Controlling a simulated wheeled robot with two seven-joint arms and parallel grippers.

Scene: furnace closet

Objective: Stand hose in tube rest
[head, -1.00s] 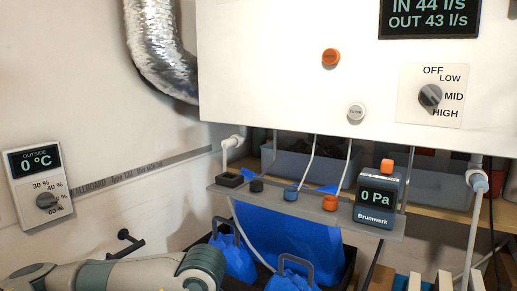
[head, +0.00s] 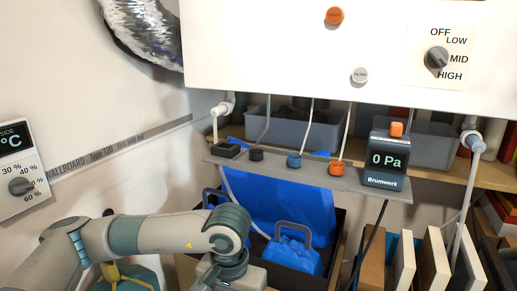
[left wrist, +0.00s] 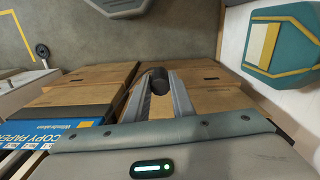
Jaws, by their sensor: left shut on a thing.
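My left arm comes in from the left in the head view, and its fingers are hidden there below the frame. In the left wrist view my left gripper (left wrist: 158,98) is shut on a dark cylinder (left wrist: 158,78); I cannot tell whether this is the hose's end. In the head view a dark hose (head: 371,240) hangs from the gauge reading 0 Pa (head: 386,160), and its lower end leaves the frame. A grey shelf (head: 300,178) carries black, blue and orange ports and a black block (head: 228,150); I cannot tell which part is the tube rest. My right gripper is not in view.
A dark crate (head: 335,258) with blue bags (head: 294,250) stands below the shelf. A white cabinet (head: 270,45) overhangs it. A white pipe (head: 462,205) runs down at right. In the left wrist view, cardboard boxes (left wrist: 205,92) and a copy paper box (left wrist: 65,125) lie below.

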